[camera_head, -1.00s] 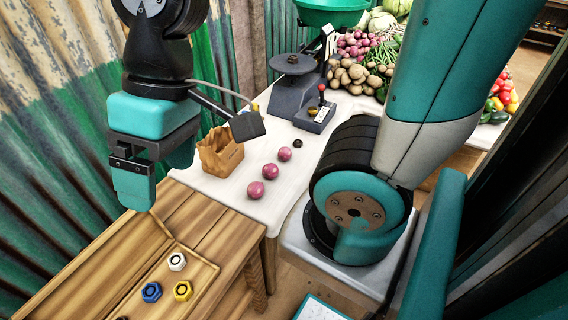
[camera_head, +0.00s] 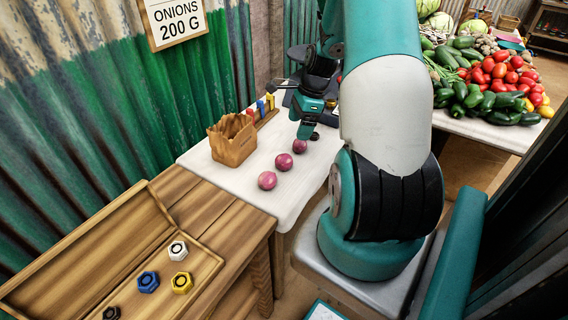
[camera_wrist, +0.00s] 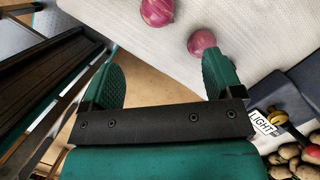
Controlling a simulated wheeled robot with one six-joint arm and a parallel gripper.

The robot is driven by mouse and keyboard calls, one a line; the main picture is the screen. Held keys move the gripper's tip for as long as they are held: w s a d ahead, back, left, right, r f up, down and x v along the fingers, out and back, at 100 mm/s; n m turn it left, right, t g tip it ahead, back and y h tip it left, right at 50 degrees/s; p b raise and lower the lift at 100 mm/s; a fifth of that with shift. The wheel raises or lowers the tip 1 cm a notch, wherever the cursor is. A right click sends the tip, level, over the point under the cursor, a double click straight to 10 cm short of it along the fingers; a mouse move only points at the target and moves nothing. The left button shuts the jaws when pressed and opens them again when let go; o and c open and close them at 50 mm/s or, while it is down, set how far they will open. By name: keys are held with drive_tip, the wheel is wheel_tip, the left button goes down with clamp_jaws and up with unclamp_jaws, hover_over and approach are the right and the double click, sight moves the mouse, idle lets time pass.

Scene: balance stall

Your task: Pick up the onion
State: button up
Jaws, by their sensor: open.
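Several round purple onions lie in a row on the white-covered table; I see a near one (camera_head: 267,180), a middle one (camera_head: 284,161) and a far one (camera_head: 299,146). My gripper (camera_head: 307,122) is over the far end of this row, close to the far onion. In the wrist view my gripper (camera_wrist: 160,65) has its green fingers wide apart with nothing between them. One onion (camera_wrist: 201,42) shows just beyond the right fingertip, and another onion (camera_wrist: 157,12) lies farther off at the top edge.
A brown paper bag (camera_head: 233,140) stands left of the onions, with a small rack of coloured items (camera_head: 262,108) behind it. Hex weights (camera_head: 178,250) lie in a wooden tray. A wall sign (camera_head: 175,20) reads "ONIONS 200 G".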

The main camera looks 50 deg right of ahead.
sight(287, 156)
drive_tip(key=x, duration=1.3)
drive_tip(key=shift+w+a+f+p, duration=0.1)
drive_tip(key=shift+a+f+p, duration=0.05)
drive_tip(key=shift+a+p, duration=0.15)
drive_tip(key=shift+c, duration=0.3)
drive_tip(key=c, duration=1)
